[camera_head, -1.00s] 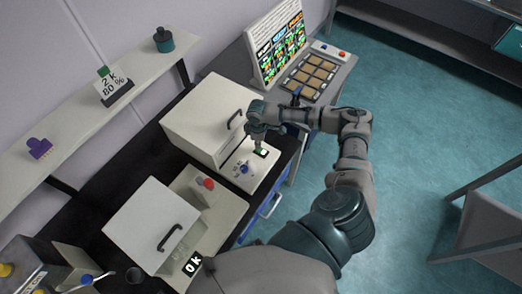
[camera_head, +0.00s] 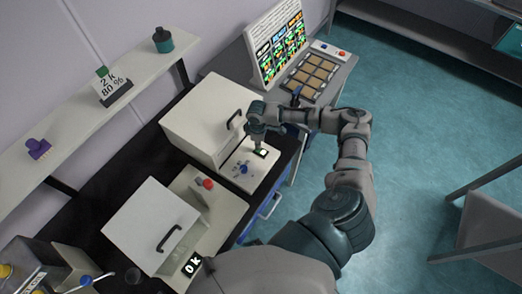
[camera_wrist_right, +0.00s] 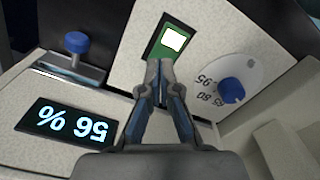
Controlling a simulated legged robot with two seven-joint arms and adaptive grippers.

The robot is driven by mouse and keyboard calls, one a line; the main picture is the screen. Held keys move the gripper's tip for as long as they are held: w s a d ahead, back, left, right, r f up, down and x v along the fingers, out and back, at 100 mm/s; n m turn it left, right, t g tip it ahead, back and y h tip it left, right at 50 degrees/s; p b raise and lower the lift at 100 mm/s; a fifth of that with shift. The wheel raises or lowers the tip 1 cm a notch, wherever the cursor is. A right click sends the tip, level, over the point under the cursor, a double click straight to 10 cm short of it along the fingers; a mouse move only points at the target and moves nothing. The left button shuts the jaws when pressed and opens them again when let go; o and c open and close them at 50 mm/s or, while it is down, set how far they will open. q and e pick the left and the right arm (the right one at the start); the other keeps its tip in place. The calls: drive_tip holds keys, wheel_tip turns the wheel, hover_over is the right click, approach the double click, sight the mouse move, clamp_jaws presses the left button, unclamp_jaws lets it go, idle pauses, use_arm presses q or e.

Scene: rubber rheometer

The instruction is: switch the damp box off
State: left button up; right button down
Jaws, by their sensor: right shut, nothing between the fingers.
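The damp box (camera_head: 210,115) is the pale box with a dark handle on the bench, in the middle of the head view. Its front panel carries a green switch (camera_wrist_right: 172,42) with a bright white lit face, a blue knob (camera_wrist_right: 231,90) on a percent scale and a display (camera_wrist_right: 72,124) reading 56 %. My right gripper (camera_wrist_right: 160,68) is shut and empty. Its fingertips are at the lower edge of the switch in the wrist view; whether they touch it I cannot tell. In the head view the right gripper (camera_head: 257,143) hangs over the panel. My left gripper is not in view.
A second pale box (camera_head: 145,220) with a handle, a red button (camera_head: 208,184) and a display (camera_head: 192,265) stands nearer on the bench. A wall shelf (camera_head: 100,115) is at the left. A screen (camera_head: 275,45) and a sample tray (camera_head: 312,72) stand beyond the damp box.

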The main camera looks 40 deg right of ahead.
drive_tip(key=shift+d+f, duration=0.1)
drive_tip(key=shift+f, duration=0.1)
drive_tip(key=shift+a+f, duration=0.25)
drive_tip(key=shift+f, duration=0.05)
drive_tip(key=shift+d+f, duration=0.15)
drive_tip(key=shift+f, duration=0.25)
drive_tip(key=shift+r, duration=0.1)
wheel_tip(320, 180, up, 7)
drive_tip(key=p, duration=0.8)
idle(0.5)
